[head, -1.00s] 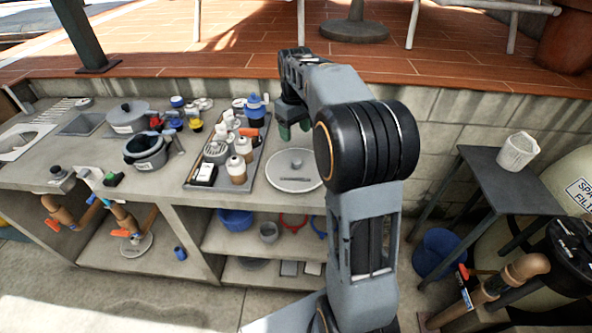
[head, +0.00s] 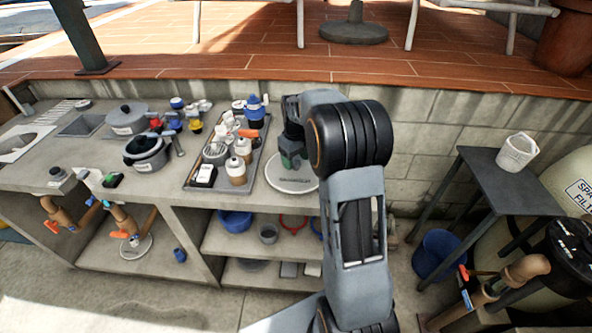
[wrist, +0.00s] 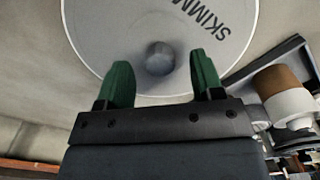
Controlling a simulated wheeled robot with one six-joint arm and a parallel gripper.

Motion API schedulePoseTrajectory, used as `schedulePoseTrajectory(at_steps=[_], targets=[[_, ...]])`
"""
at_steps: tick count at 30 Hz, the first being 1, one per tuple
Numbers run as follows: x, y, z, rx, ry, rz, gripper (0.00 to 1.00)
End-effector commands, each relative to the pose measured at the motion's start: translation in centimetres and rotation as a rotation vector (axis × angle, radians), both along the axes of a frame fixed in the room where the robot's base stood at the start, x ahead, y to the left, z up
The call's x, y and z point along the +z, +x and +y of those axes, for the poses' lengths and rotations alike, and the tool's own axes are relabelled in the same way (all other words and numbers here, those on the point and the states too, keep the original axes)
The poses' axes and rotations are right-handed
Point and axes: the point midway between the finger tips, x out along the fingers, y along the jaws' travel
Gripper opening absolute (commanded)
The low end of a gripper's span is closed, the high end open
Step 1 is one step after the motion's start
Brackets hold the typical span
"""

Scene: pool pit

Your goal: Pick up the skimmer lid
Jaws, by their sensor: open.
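The skimmer lid is a pale grey round disc (head: 292,183) lying flat on the counter, right of the tray, in the head view. In the wrist view the lid (wrist: 110,35) fills the upper middle, with dark "SKIMM" lettering and a round grey knob (wrist: 160,58) at its middle. My gripper (wrist: 162,78) is open, its two green fingers apart, with the knob showing between and just beyond their tips. In the head view my gripper (head: 290,160) is over the lid and hides its knob. I cannot tell how high the fingers are above the lid.
A grey tray (head: 262,150) with bottles and small parts stands close to the left of the lid. A dark pot (head: 146,152) stands farther left. The block wall (head: 430,130) rises behind the counter. A side table (head: 500,180) holds a white basket (head: 517,152) at the right.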

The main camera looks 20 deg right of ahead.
Motion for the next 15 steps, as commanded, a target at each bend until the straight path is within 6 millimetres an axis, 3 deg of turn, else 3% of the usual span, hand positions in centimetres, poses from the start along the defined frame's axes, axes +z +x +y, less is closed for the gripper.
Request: schedulePoseTrajectory(at_steps=[6, 15], targets=[[-2.1, 0.0, 0.0, 0.0, 0.0, 0.001, 0.61], [-2.3, 0.0, 0.0, 0.0, 0.0, 0.0, 0.6]])
